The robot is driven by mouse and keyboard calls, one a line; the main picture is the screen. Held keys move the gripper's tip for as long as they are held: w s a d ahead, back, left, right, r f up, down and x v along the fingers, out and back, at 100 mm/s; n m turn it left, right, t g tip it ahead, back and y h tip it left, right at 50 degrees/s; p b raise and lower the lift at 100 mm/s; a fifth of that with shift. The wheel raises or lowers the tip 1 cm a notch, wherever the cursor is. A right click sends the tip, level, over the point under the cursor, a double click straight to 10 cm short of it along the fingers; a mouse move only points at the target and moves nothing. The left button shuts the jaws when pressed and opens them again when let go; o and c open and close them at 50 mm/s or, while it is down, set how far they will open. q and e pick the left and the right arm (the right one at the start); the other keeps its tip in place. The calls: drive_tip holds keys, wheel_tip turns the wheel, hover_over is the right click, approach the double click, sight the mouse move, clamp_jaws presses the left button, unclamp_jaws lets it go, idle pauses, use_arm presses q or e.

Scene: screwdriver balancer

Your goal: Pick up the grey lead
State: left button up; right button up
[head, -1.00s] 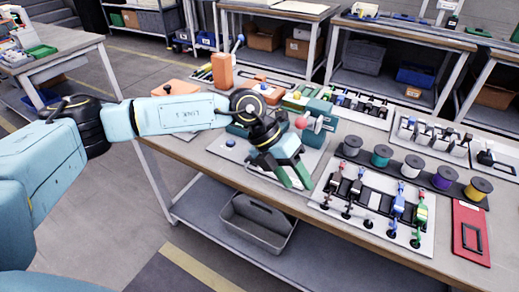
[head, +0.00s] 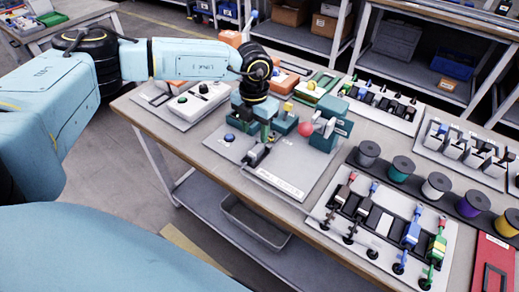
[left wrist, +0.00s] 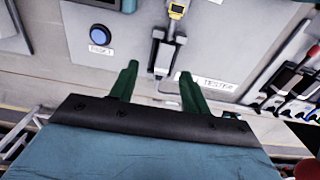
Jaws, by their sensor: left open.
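A dark grey connector with a thin cable (left wrist: 163,55), which looks like the grey lead, stands on the flat grey tester plate; it also shows in the head view (head: 257,154). My left gripper (left wrist: 159,72) is open, its green fingers on either side of the cable end in the wrist picture. In the head view the left gripper (head: 256,131) is over the plate, just behind the connector. Its height above the plate is hard to tell. Nothing is held. My right gripper is not in view.
A blue button (head: 229,137) lies left of the connector, and a teal fixture with a red ball (head: 305,129) stands to its right. A rack of coloured leads (head: 335,240) and several spools (head: 435,185) fill the table's right side.

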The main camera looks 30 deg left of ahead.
sight(256, 149)
use_arm(q)
drive_tip(key=shift+f, duration=0.5)
drive_tip(key=shift+s+d+f, duration=0.1)
drive_tip(key=shift+d+f, duration=0.05)
drive_tip(key=shift+f, duration=0.45)
drive_tip(key=f, duration=0.3)
drive_tip(key=shift+s+d+f, duration=0.2)
drive_tip(key=shift+d+f, duration=0.05)
drive_tip(key=shift+f, duration=0.05)
drive_tip(key=shift+f+b, duration=0.25)
drive_tip(key=shift+b, duration=0.05)
drive_tip(key=shift+f, duration=0.1)
drive_tip(key=shift+c, duration=1.1)
drive_tip(key=c, duration=0.7)
drive_tip(key=shift+c, duration=0.5)
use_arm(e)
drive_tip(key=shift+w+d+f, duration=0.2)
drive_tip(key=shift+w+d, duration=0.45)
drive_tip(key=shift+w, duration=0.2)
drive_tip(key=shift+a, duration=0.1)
